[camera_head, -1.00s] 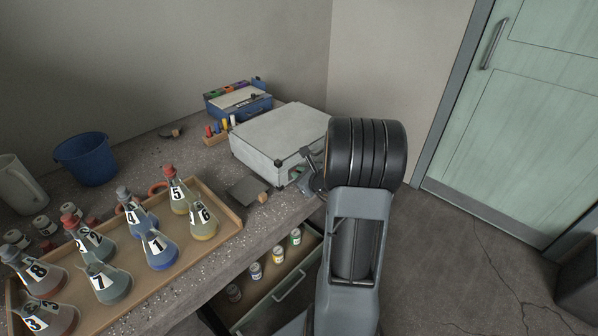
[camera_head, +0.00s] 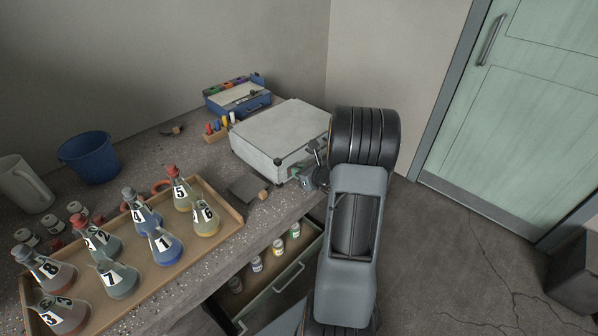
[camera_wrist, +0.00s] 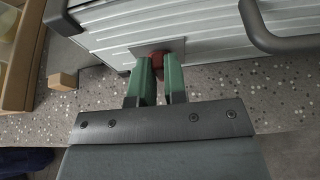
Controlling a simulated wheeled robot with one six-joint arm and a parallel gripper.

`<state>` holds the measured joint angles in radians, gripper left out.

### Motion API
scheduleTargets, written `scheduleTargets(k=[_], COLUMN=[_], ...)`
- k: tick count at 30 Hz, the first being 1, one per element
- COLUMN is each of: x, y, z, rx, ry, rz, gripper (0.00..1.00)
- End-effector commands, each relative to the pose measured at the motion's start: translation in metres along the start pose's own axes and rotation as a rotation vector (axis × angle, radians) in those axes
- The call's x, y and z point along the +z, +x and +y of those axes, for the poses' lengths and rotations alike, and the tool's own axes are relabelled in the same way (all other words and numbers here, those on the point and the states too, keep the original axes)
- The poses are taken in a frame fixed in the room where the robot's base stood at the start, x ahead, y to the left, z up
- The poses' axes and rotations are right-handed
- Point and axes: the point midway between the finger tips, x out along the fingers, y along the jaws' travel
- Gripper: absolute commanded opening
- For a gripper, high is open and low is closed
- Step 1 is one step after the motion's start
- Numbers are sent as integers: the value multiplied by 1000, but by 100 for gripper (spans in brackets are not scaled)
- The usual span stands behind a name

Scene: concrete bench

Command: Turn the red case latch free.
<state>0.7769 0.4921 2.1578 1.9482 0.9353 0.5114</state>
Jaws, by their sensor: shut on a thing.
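The white ribbed case (camera_head: 278,132) lies shut on the bench against the far corner. In the wrist view its side wall (camera_wrist: 210,45) carries a grey plate with the small red latch (camera_wrist: 157,58). My gripper (camera_wrist: 160,72) has two green fingers at the latch, one on either side, and is shut on it. The fingers hide part of the latch, so its exact angle is hard to tell. In the head view my gripper (camera_head: 297,173) is at the front side of the case, and the latch is hidden there.
A grey case handle (camera_wrist: 265,35) sticks out right of the latch. A small wooden block (camera_head: 263,195) and a dark flat plate (camera_head: 246,187) lie in front. A tray (camera_head: 232,226) of numbered flasks stands left. An open drawer (camera_head: 290,278) with jars juts below the bench.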

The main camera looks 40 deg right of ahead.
Motion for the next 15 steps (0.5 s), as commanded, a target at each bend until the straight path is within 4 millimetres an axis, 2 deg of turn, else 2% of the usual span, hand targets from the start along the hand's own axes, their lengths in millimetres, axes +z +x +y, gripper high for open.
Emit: scheduleTargets(k=[3,4,9,12,15], x=[0,0,0,0,0], y=[0,0,0,0,0], z=[0,0,0,0,0], rx=[0,0,0,0,0], ry=[3,3,2,1,1], rz=[-1,-1,-1,-1,-1], gripper=[0,14,30,38,38])
